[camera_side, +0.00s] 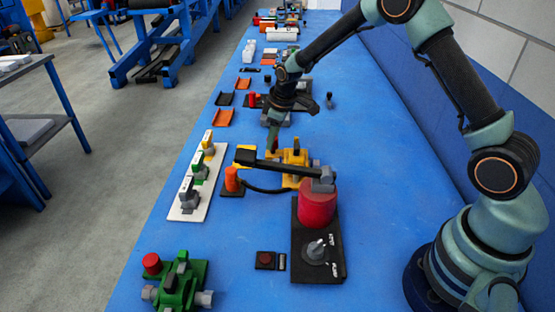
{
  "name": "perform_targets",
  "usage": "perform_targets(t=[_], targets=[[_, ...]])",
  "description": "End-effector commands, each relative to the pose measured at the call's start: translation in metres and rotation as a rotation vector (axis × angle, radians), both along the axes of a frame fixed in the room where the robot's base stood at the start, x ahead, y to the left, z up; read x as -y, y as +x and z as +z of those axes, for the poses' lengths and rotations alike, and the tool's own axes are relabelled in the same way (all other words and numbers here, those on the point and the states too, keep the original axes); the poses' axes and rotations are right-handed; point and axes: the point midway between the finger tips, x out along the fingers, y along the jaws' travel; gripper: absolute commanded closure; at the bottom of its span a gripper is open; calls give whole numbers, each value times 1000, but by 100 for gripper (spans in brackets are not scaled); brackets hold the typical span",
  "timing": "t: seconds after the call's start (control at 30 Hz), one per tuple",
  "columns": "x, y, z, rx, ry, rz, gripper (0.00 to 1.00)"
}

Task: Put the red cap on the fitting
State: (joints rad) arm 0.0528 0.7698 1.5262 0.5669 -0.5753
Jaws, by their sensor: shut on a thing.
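My gripper (271,138) points down over the middle of the blue bench, just above a yellow fitting (299,158) and a black bar. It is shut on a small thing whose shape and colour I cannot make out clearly. A small red cap-like piece (152,262) sits at the left of a green fitting (180,287) at the front left. Another small red piece (252,100) stands farther back, left of my wrist. I cannot tell which of these, if any, is the task's cap.
The black bar (285,169) lies across the middle, near a large red cylinder (317,205) on a black plate (303,272). An orange piece (232,180) stands left of it. A white panel (183,213) with several valves lies at the left edge.

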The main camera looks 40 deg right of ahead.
Motion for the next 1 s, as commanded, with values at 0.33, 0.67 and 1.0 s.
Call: perform_targets(t=[0.33,0.67,1.0], targets=[[0,0,0,0,0,0,100],[0,0,-7,-1,0,0,100],[0,0,-10,0,0,0,100]])
